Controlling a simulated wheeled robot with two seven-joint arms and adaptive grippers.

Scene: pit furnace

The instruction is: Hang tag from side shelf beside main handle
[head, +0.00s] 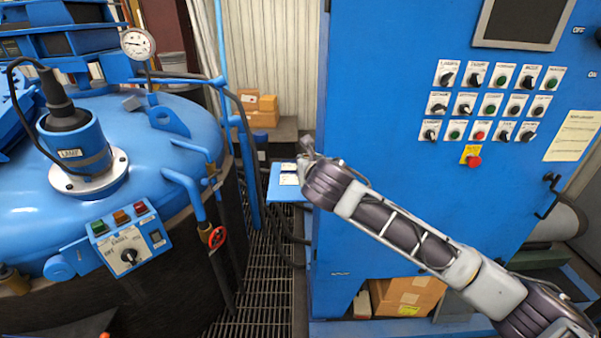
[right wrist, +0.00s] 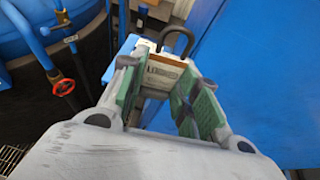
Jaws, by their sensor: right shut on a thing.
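In the right wrist view, a white tag (right wrist: 166,70) with "LOCKED" lettering and a dark curved loop at its top shows between the green-padded fingers. My right gripper (head: 304,147) is shut on this tag, over the side shelf (head: 284,187). The shelf is a small blue ledge on the cabinet's left side, with pale label-like items on it. In the head view the arm and gripper largely hide the held tag. A black handle (head: 549,197) is on the cabinet's right part; I cannot tell whether it is the main handle. My left gripper is not in view.
The blue cabinet (head: 400,220) with rows of switches stands right. The round blue furnace (head: 120,110), with a control box (head: 126,237) and red valve wheel (head: 217,237), stands left. Metal grating (head: 262,290) lies between them. Cardboard boxes (head: 258,108) sit behind.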

